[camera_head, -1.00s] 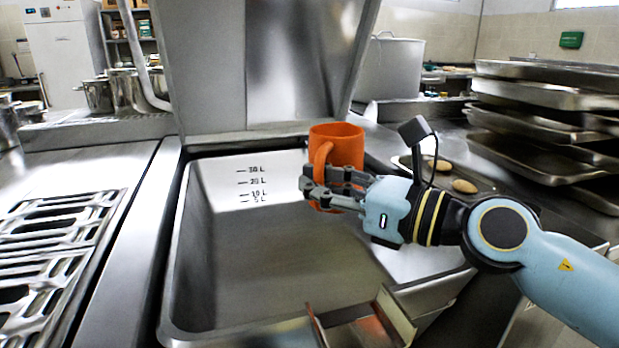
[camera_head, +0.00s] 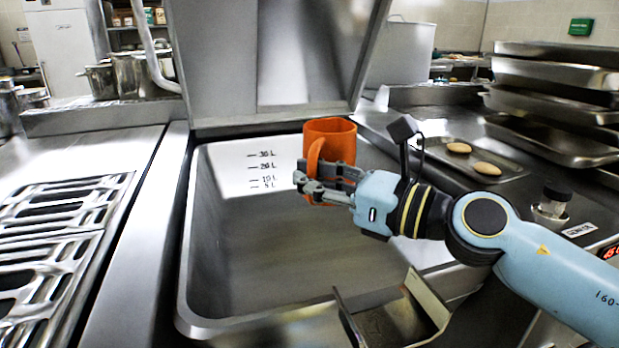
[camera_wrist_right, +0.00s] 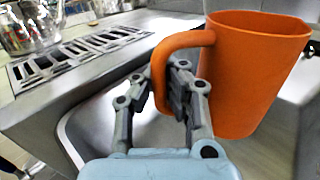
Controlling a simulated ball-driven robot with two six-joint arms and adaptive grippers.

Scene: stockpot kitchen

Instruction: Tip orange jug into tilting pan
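The orange jug (camera_head: 330,138) is held by my right gripper (camera_head: 324,180) over the tilting pan (camera_head: 196,235), towards its back right part. The jug looks close to upright with its open top up. In the right wrist view the jug (camera_wrist_right: 252,75) fills the upper right, and my right gripper's fingers (camera_wrist_right: 165,90) are closed on its handle. The jug's contents are hidden. The pan's lid is raised behind it, and litre marks show on the pan's back wall. My left gripper is not in view.
A metal grate (camera_head: 55,230) lies on the left counter. Baking trays are stacked (camera_head: 555,75) at the right, and a small tray with two buns (camera_head: 472,155) lies near the pan. A large stockpot (camera_head: 400,52) stands behind. The pan's spout (camera_head: 395,322) is at the front.

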